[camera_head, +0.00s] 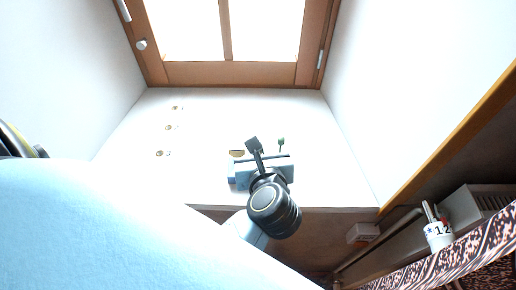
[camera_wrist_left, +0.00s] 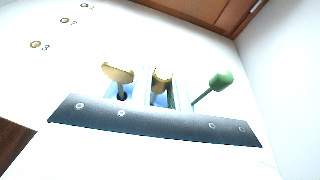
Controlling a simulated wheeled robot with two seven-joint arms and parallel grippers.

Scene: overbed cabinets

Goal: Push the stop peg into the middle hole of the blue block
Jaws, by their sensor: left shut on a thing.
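The blue block (camera_head: 240,172) sits near the front edge of the white cabinet floor, partly hidden by my left gripper. My left gripper (camera_head: 254,146) is over the block. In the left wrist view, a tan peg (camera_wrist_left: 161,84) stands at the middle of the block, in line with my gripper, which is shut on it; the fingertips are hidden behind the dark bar. It looks like the stop peg; how deep it sits is hidden. A tan flat-headed peg (camera_wrist_left: 118,72) stands left with its shaft at a dark hole. A green round-headed peg (camera_wrist_left: 221,81) leans right. My right gripper is not in view.
Three small numbered brass-coloured spots, one of them spot 2 (camera_head: 168,127), lie on the floor left of the block. White side walls and a brown wooden frame (camera_head: 230,72) bound the space. The floor beside the block is clear.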

